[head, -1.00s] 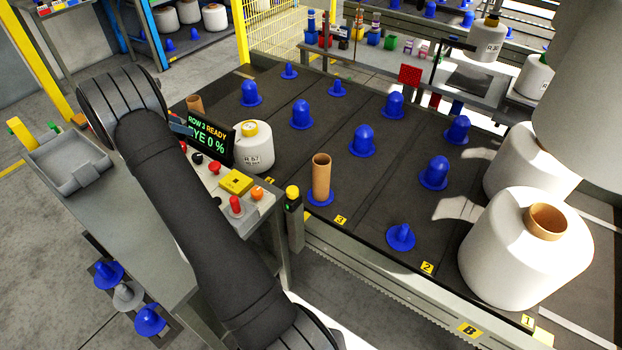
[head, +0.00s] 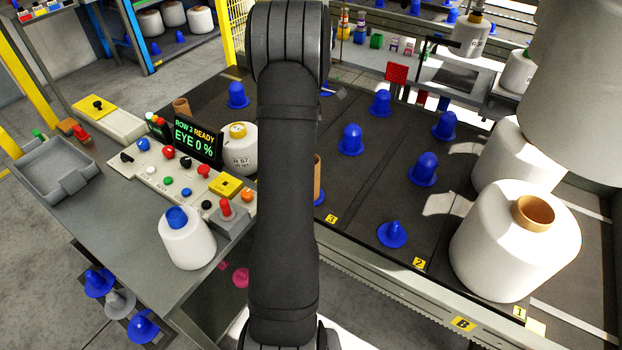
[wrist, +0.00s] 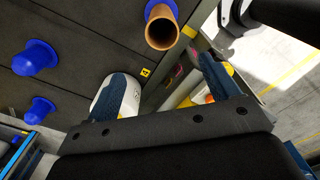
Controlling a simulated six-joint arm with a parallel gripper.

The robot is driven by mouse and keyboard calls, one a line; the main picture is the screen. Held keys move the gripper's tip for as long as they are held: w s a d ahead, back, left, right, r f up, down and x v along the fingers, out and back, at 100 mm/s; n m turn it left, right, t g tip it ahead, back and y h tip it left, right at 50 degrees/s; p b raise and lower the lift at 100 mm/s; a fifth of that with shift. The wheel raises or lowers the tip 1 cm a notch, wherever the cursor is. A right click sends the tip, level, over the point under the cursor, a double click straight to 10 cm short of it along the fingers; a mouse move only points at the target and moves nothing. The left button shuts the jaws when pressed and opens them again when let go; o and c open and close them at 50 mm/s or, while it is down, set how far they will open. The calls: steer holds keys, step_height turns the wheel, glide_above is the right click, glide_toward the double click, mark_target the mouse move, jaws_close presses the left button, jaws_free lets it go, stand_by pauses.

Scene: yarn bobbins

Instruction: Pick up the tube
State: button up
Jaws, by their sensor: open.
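A brown cardboard tube (head: 317,180) stands on a blue peg by the bed's front edge, near the yellow 3 label. In the head view my arm hides most of it. The wrist view looks onto its open end (wrist: 162,32), with blue peg rim showing beside it. My gripper (wrist: 165,68) is open and empty, its two dark blue fingers spread apart. The tube lies beyond the fingertips in that picture, apart from them. A second brown tube (head: 181,107) stands at the back left of the bed, behind the display.
A white bobbin (head: 239,150) stands by the console display (head: 197,140); in the wrist view it shows behind the left finger. Blue pegs (head: 351,139) dot the dark bed. Large white bobbins (head: 490,255) stand at the right. Another bobbin (head: 187,242) stands on the console table.

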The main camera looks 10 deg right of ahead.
steer(key=shift+s+d+f, duration=0.1)
steer(key=shift+f, duration=2.8)
steer(key=shift+s+d+f, duration=0.1)
steer(key=shift+f, duration=2.8)
steer(key=shift+s+d+f, duration=0.1)
steer(key=shift+f, duration=2.8)
steer(key=c, duration=1.3)
steer(key=shift+r, duration=0.1)
step_height(320, 180, up, 10)
